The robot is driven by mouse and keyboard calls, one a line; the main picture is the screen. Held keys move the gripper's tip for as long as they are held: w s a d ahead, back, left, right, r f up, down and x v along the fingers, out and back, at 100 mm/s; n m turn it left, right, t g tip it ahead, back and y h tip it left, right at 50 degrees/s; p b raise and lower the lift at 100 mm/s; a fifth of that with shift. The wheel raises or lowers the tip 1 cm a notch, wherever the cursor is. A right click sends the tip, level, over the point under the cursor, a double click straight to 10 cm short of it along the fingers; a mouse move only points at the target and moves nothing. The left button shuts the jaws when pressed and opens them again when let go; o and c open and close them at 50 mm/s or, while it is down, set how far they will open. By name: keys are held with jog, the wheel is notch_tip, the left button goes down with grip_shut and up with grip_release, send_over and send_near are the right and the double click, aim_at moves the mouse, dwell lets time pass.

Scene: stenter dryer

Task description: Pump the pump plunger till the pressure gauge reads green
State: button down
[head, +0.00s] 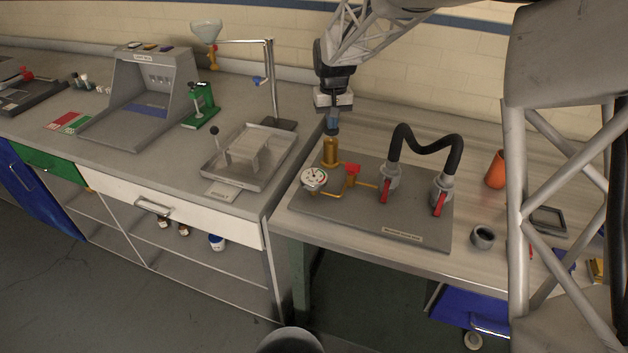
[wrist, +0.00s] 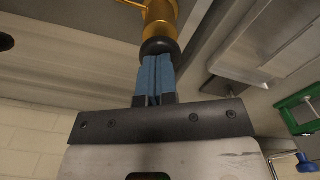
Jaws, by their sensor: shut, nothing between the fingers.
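The pump is an upright brass cylinder (head: 330,152) on a grey board. Its dark plunger knob (wrist: 160,46) shows at the cylinder's end in the wrist view. My gripper (head: 332,130) is directly above the pump, pointing down. Its blue fingers (wrist: 156,62) are shut together with nothing between them. Their tips are at the knob, touching it or very close; I cannot tell which. The round white pressure gauge (head: 314,178) stands at the left front of the pump, joined by brass piping. Its needle reading is too small to tell.
A red valve handle (head: 352,169) is right of the pump. Two grey couplings with red levers and a black hose (head: 428,148) stand further right on the board (head: 340,215). A metal tray (head: 215,172) and a stand (head: 273,85) are on the left bench.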

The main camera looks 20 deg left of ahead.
jog(key=shift+f, duration=0.55)
jog(key=shift+r, duration=2.5)
jog(key=shift+f, duration=0.25)
jog(key=shift+f, duration=2.2)
jog(key=shift+r, duration=2.45)
